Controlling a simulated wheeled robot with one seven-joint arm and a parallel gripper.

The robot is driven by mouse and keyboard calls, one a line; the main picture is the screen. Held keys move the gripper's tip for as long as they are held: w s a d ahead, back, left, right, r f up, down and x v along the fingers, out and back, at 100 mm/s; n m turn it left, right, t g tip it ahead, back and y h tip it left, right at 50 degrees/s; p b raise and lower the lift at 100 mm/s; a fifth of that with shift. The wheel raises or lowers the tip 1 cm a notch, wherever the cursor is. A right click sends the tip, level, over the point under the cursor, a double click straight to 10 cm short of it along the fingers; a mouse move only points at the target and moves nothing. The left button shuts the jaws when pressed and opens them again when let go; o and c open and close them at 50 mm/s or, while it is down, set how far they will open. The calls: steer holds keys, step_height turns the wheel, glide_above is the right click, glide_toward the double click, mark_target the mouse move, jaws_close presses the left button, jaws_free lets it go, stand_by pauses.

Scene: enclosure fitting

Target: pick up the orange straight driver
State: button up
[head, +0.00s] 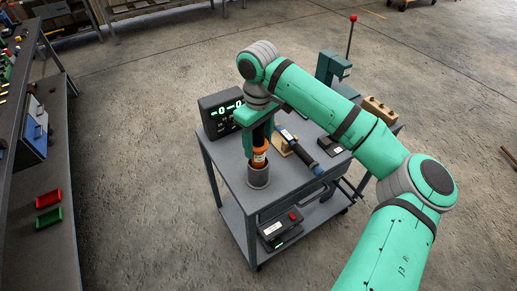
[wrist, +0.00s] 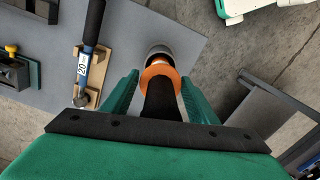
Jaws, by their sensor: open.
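The orange straight driver (head: 260,157) stands upright in a grey cylindrical cup (head: 258,176) near the left front of the grey cart top. In the wrist view the driver's orange collar (wrist: 160,74) and black body lie between the two green fingers of my gripper (wrist: 160,92). My gripper is open, with a finger on each side of the driver and gaps visible. In the head view my gripper (head: 262,138) comes down from above around the driver's upper part. The driver's lower end is hidden in the cup.
A black display box (head: 221,113) stands behind the driver. A dark torque wrench (head: 300,150) rests on a wooden holder to the right. A green press (head: 331,70) and a wooden block (head: 378,108) stand further back. A box (head: 280,231) sits on the lower shelf.

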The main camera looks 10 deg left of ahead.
steer(key=shift+f, duration=0.85)
steer(key=c, duration=1.2)
steer(key=shift+r, duration=0.1)
steer(key=shift+r, duration=0.1)
step_height(320, 180, up, 21)
